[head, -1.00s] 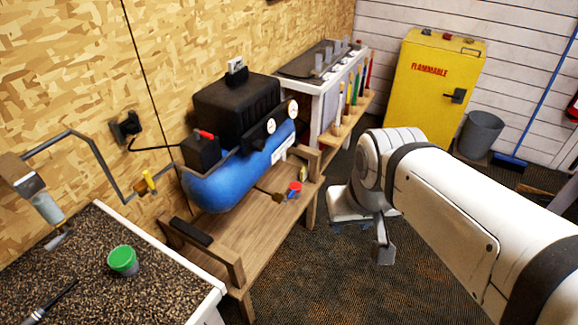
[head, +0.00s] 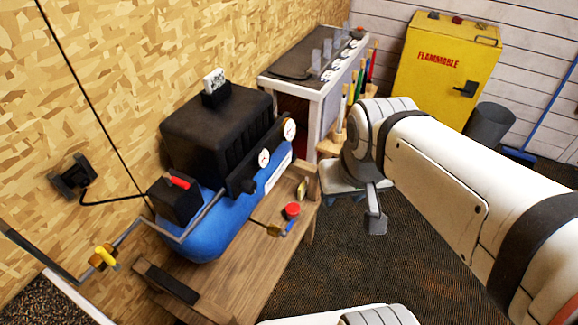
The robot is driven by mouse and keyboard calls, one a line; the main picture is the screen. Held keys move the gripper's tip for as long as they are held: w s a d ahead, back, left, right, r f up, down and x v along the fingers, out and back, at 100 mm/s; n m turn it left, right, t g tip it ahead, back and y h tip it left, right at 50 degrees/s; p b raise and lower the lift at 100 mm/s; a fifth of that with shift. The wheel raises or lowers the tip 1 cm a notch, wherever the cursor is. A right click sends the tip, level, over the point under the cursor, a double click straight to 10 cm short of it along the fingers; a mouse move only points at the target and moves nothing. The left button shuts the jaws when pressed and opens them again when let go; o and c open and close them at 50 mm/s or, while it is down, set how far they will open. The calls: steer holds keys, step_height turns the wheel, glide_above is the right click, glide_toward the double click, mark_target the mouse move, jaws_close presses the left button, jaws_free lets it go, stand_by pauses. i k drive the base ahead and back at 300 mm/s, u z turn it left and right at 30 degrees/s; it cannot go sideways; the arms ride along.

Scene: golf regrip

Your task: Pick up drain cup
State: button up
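I cannot surely make out a drain cup in the head view now. A green-lidded cup that stood on the speckled counter (head: 30,292) is out of frame.
A blue-tank compressor (head: 205,240) fills much of the wooden bench (head: 232,285). A pipe with a yellow valve (head: 104,257) runs along the left wall. A white cabinet (head: 318,100) and a yellow flammables cabinet (head: 440,95) stand behind. The carpet (head: 340,265) is open.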

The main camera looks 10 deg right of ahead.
mark_target(293, 210)
steer(key=u, duration=0.15)
steer(key=k, duration=1)
steer(key=z, duration=0.75)
steer(key=i, duration=1.7)
steer(key=u, duration=0.7)
